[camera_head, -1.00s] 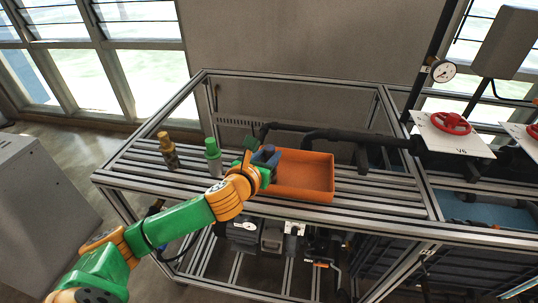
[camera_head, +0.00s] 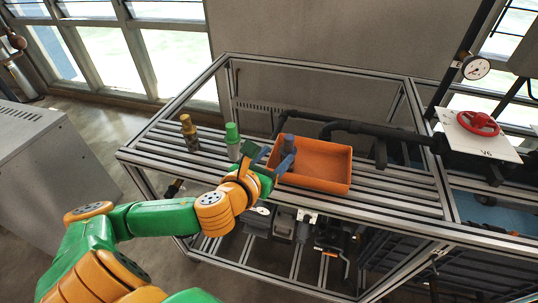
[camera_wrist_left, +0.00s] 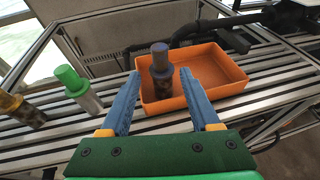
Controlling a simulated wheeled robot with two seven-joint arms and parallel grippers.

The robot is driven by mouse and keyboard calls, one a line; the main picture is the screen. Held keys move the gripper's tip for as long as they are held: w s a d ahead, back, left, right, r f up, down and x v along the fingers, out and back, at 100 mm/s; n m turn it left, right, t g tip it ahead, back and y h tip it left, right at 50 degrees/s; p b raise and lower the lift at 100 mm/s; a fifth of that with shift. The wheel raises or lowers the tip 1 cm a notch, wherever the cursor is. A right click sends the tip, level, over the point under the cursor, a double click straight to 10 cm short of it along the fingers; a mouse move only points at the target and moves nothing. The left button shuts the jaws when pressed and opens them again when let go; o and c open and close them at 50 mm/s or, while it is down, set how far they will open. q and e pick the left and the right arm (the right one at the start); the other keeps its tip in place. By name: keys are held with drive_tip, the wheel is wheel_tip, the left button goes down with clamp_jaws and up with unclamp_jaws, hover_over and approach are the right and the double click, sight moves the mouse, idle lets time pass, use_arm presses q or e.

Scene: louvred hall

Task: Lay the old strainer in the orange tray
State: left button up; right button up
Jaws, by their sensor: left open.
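The old strainer, apparently the piece with a blue-grey cap and dark body (camera_wrist_left: 161,62), stands upright at the left end of the orange tray (camera_wrist_left: 222,82). My left gripper (camera_wrist_left: 160,84) is open, with one blue finger on each side of the strainer and visible gaps between. It also shows in the head view (camera_head: 274,160) at the tray's left end. My right gripper is not in view.
A green-capped strainer (camera_head: 233,142) and a brown-gold one (camera_head: 189,133) stand on the slatted bench (camera_head: 170,158) left of the tray. A black pipe (camera_head: 370,130) runs behind the tray. A red valve wheel (camera_head: 478,123) is at right.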

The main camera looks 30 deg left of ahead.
use_arm(q)
drive_tip(key=p+v, duration=0.3)
drive_tip(key=v, duration=0.1)
drive_tip(key=shift+r+p, duration=0.2)
drive_tip(key=shift+p, duration=0.2)
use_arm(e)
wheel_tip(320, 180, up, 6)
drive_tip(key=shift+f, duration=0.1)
